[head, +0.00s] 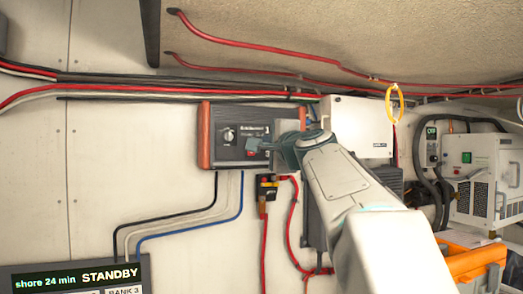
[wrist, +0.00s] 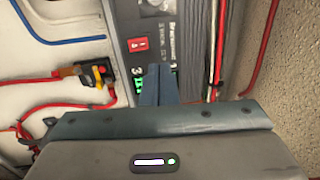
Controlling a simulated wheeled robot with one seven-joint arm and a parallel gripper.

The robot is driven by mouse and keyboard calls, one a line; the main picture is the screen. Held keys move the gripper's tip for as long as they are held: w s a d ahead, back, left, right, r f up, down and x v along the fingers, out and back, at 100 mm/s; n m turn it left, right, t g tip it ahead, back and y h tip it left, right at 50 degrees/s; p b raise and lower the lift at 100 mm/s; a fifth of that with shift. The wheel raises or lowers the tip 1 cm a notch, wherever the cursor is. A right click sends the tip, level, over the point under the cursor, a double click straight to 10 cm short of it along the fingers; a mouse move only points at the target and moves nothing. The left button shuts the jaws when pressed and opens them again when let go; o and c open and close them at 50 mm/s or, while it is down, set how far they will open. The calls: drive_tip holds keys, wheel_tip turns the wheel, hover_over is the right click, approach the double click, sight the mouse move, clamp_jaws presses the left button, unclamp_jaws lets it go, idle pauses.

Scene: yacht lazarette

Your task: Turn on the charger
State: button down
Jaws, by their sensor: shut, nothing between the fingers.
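A dark panel unit with reddish-brown end cheeks (head: 204,135), which looks like the charger, is mounted on the wall in the head view. It has a round knob (head: 229,135) and small lettering I cannot read. My gripper (head: 253,145) is shut and empty in front of its right half, hiding part of its face. In the wrist view my gripper (wrist: 158,88) points at the panel face, just beside a red switch (wrist: 138,44). Green lit marks (wrist: 137,73) show near the fingertips. I cannot tell whether the fingers touch the panel or the switch's position.
A white box (head: 357,122) with a yellow ring (head: 394,103) stands right of the panel. A display (head: 75,277) at lower left reads "shore 24 min STANDBY". Cables run above and below the panel.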

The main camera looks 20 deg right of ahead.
drive_tip(key=shift+s+r, duration=0.15)
drive_tip(key=shift+s, duration=0.85)
drive_tip(key=shift+s+r, duration=0.1)
drive_tip(key=shift+s, duration=0.85)
drive_tip(key=s+a+f+n+g+y, duration=0.1)
drive_tip(key=s+a+f+n+g, duration=0.2)
drive_tip(key=f, duration=0.5)
drive_tip(key=a+f+n+g+y, duration=0.1)
drive_tip(key=a+f+n+g, duration=0.2)
drive_tip(key=f, duration=0.6)
drive_tip(key=s+a+f+n+g+y, duration=0.1)
drive_tip(key=s+a+f+n+g, duration=0.15)
drive_tip(key=a+f, duration=0.4)
drive_tip(key=s+f+n+g+h, duration=0.1)
drive_tip(key=s+f+n+g, duration=0.3)
drive_tip(key=s+f, duration=0.5)
drive_tip(key=s+f+n+g+h, duration=0.2)
drive_tip(key=s+f+n+g, duration=0.2)
drive_tip(key=s+f, duration=0.6)
wheel_tip(320, 180, down, 8)
drive_tip(key=shift+a+f+n, duration=0.25)
drive_tip(key=shift+n, duration=0.6)
